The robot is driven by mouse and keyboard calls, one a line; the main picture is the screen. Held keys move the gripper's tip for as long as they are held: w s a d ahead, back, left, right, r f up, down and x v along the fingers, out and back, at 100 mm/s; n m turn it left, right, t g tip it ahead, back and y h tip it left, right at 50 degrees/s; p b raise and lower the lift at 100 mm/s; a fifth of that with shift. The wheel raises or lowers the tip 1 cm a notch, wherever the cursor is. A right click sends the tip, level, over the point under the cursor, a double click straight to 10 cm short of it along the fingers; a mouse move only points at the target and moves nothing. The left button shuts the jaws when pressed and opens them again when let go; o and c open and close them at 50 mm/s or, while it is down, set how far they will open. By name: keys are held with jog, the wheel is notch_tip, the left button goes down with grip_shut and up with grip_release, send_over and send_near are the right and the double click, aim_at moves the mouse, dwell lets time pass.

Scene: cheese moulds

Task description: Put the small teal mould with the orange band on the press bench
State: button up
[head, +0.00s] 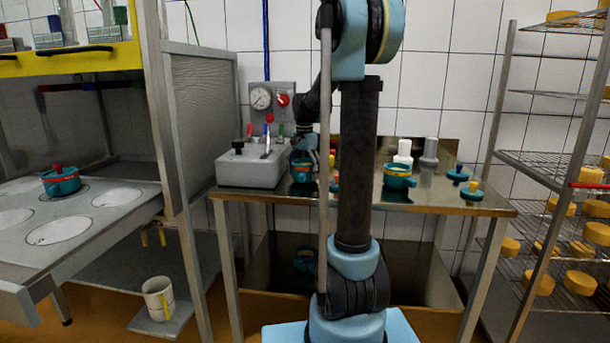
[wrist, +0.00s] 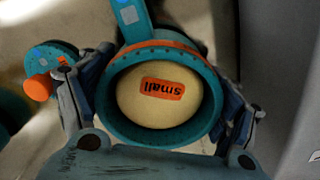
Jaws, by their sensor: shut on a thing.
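The small teal mould (wrist: 128,127) with the orange band fills the middle of the wrist view. It is open at the top, holds a pale cheese, and carries an orange label reading "small", upside down there. My gripper (wrist: 160,98) is shut on it, one finger on each side. In the head view the held mould (head: 301,174) shows just right of the grey control box, over the left part of the press bench (head: 445,205). My arm partly hides it, and I cannot tell whether its base touches the bench top.
The control box (head: 250,170) stands close left. A teal lid with an orange knob (wrist: 38,87) lies beside the mould. A yellow-banded teal mould (head: 399,182), lids (head: 473,191) and white and grey cylinders (head: 403,150) occupy the bench's right. A red-knobbed mould (head: 62,186) sits far left.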

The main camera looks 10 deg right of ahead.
jog(key=shift+f, duration=0.2)
jog(key=o, duration=1.1)
jog(key=shift+c, duration=0.2)
notch_tip(320, 180, up, 12)
jog(key=shift+r, duration=0.1)
jog(key=s+f+n, duration=0.3)
jog(key=s+f, duration=0.5)
jog(key=s, duration=0.3)
jog(key=s+d+f+n+t, duration=0.1)
jog(key=s+f+n, duration=0.2)
jog(key=s+f, duration=0.5)
jog(key=s+f+n+t, duration=0.1)
jog(key=s+f+n, duration=0.2)
jog(key=s+f, duration=0.5)
jog(key=s, duration=0.7)
jog(key=shift+s+d+f+n, duration=0.2)
jog(key=shift+s+f+n, duration=0.2)
